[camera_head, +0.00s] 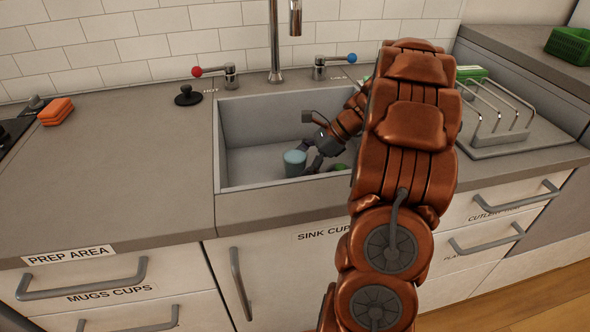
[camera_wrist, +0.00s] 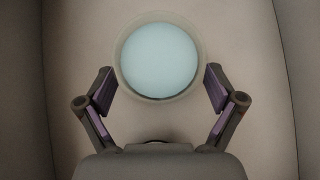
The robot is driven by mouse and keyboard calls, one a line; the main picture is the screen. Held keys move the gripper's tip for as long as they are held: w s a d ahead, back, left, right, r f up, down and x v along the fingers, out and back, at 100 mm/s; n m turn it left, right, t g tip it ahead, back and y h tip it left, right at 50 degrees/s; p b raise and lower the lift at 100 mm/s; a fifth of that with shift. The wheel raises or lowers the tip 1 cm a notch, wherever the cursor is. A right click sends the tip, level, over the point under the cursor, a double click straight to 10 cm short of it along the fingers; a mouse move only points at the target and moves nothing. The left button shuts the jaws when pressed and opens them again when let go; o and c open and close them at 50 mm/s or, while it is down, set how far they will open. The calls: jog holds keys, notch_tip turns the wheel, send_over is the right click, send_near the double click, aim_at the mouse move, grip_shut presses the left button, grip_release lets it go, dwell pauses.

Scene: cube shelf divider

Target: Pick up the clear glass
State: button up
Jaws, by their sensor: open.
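A round glass (camera_head: 295,163) with a pale blue look stands in the sink (camera_head: 250,162), toward its front. In the wrist view the glass (camera_wrist: 160,58) is seen from its end, as a pale blue disc inside a thin greyish translucent rim. My gripper (camera_head: 314,162) is down in the sink just right of the glass. In the wrist view my gripper (camera_wrist: 160,91) is open, with one finger on each side of the rim's near part. Whether either finger touches the glass cannot be told.
A small green item (camera_head: 341,167) is in the sink right of my gripper. The sink walls are close around. The faucet (camera_head: 275,45) stands behind, a black stopper (camera_head: 188,95) and orange sponges (camera_head: 56,111) to the left, a dish rack (camera_head: 497,122) to the right.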

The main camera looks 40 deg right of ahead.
jog(key=shift+x, duration=1.1)
jog(key=shift+c, duration=0.2)
grip_shut()
